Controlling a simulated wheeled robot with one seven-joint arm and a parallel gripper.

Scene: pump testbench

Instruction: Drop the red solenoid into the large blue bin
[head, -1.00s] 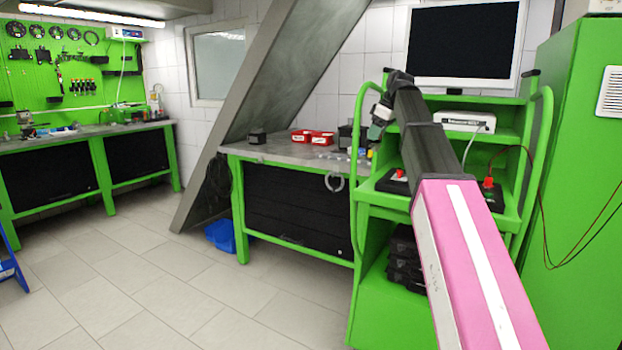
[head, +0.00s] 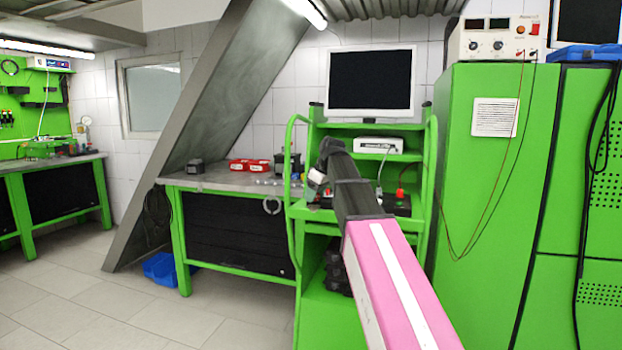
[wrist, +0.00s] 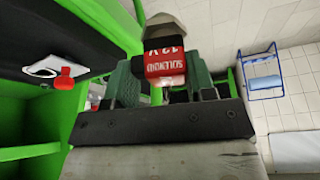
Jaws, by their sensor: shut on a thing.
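The red solenoid (wrist: 165,65), with white "SOLENOID 12V" lettering, is held between the green fingers of my gripper (wrist: 163,78) in the wrist view. The gripper is shut on it. In the head view my gripper (head: 318,178) is at the far end of my arm, small and partly hidden, in front of the green cart; I cannot make out the solenoid there. A blue bin (head: 160,268) stands on the floor under the left end of the grey workbench, well left of and below my gripper. Its inside is barely visible.
The workbench (head: 222,178) carries red boxes (head: 250,166) and dark parts. A green cart (head: 318,310) with a monitor (head: 370,82) stands beside it. A slanted grey beam (head: 205,130) rises behind the bin. A tall green cabinet (head: 495,200) is at right. Floor at lower left is clear.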

